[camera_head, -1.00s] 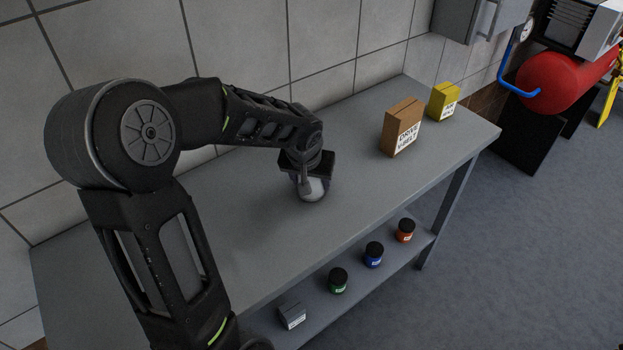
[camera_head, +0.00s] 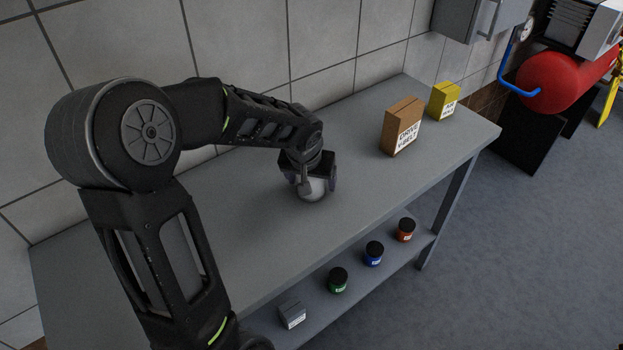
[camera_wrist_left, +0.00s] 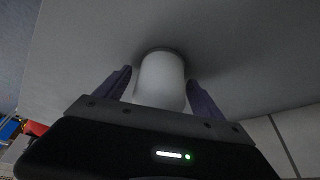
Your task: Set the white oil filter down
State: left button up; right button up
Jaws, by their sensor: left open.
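The white oil filter (camera_head: 312,190) stands on the grey workbench top (camera_head: 240,245), under my left gripper (camera_head: 318,186). In the left wrist view the filter (camera_wrist_left: 161,80) is a white cylinder between the two fingers of my left gripper (camera_wrist_left: 161,92). The fingers are spread, with a gap showing on each side of the filter. The gripper's palm hides the near end of the filter. My right gripper is not in view.
A brown box (camera_head: 402,127) labelled drive belt and a yellow box (camera_head: 444,101) stand farther right on the bench. Green (camera_head: 338,280), blue (camera_head: 374,254) and orange (camera_head: 405,230) jars and a grey box (camera_head: 292,315) sit on the lower shelf. A tiled wall runs behind.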

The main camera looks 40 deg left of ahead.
pick_arm(q)
jog(key=v, duration=1.2)
jog(key=shift+s+d, duration=0.1)
jog(key=shift+s, duration=0.05)
dwell(0.5)
